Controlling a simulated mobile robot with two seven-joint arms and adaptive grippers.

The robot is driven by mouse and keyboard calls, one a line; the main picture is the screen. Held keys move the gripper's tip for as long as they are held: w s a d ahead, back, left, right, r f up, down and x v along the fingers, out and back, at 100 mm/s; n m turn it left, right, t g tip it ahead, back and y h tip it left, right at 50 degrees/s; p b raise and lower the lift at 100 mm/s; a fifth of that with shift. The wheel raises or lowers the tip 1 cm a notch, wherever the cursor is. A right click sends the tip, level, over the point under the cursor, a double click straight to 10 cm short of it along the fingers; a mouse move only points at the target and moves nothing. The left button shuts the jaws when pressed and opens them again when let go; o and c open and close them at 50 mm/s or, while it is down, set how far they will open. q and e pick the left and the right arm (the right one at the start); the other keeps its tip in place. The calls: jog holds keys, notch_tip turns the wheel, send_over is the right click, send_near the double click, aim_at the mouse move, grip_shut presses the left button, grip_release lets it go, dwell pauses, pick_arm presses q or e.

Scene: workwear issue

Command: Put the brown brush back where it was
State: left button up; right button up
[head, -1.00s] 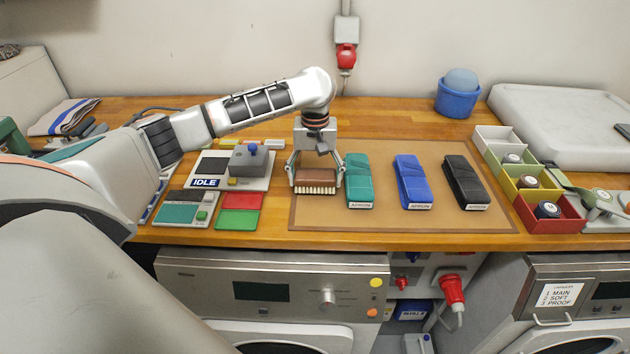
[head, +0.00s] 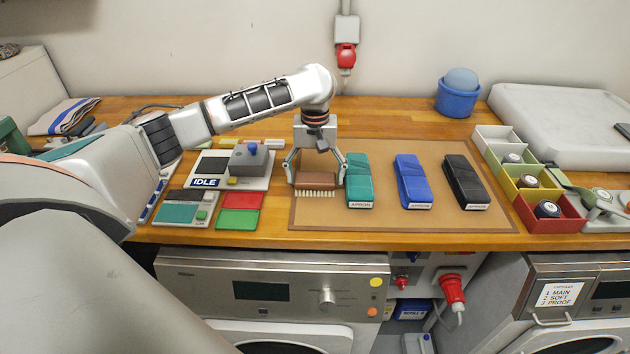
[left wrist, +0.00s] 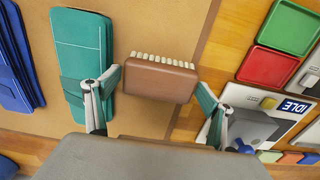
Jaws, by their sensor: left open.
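The brown brush (head: 316,180) has a brown block and a row of pale bristles. It lies at the left end of the tan mat (head: 385,222), with its bristles toward the front edge. My left gripper (head: 316,184) is over it from above, one finger at each end of the block. The fingers are open. The left wrist view shows the brush (left wrist: 160,80) between the spread fingers of my left gripper (left wrist: 159,86), with small gaps at both ends. My right gripper is not in view.
A green apron pack (head: 359,181) lies close to the right finger. Blue (head: 412,182) and black (head: 466,183) packs lie farther right. A device marked IDLE (head: 205,182) and red (head: 241,200) and green (head: 238,219) trays stand left. Colored bins (head: 552,222) stand right.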

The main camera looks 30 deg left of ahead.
aim_at(315, 178)
pick_arm(q)
notch_tip(315, 178, up, 10)
jog(key=shift+r, duration=0.2)
jog(key=shift+s, duration=0.1)
dwell(0.6)
